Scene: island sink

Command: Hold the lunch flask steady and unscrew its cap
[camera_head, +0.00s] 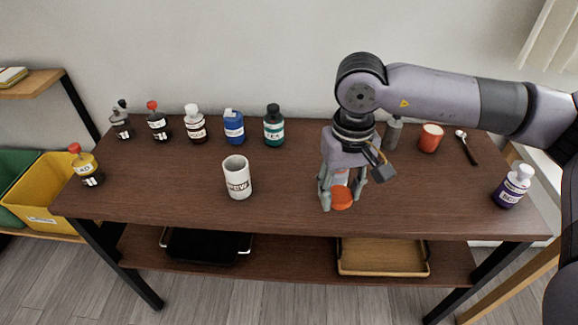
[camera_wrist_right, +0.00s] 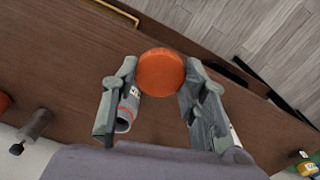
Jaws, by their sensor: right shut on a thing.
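My right gripper (camera_head: 341,203) reaches down over the front middle of the table, with its fingers on either side of a round orange cap (camera_head: 342,197). In the right wrist view the cap (camera_wrist_right: 160,72) shows as a disc between the two fingers, and the gripper (camera_wrist_right: 158,85) is shut on it. A pale body (camera_head: 341,177), perhaps the lunch flask, shows partly between the fingers in the head view. A grey labelled cylinder (camera_wrist_right: 128,110) is partly hidden by the left finger in the wrist view. I cannot tell whether cap and body are joined. My left gripper is not in view.
A white mug (camera_head: 237,177) stands left of the gripper. Several bottles line the back left, including a green one (camera_head: 274,126). A purple bottle (camera_head: 512,187) is at the right edge.

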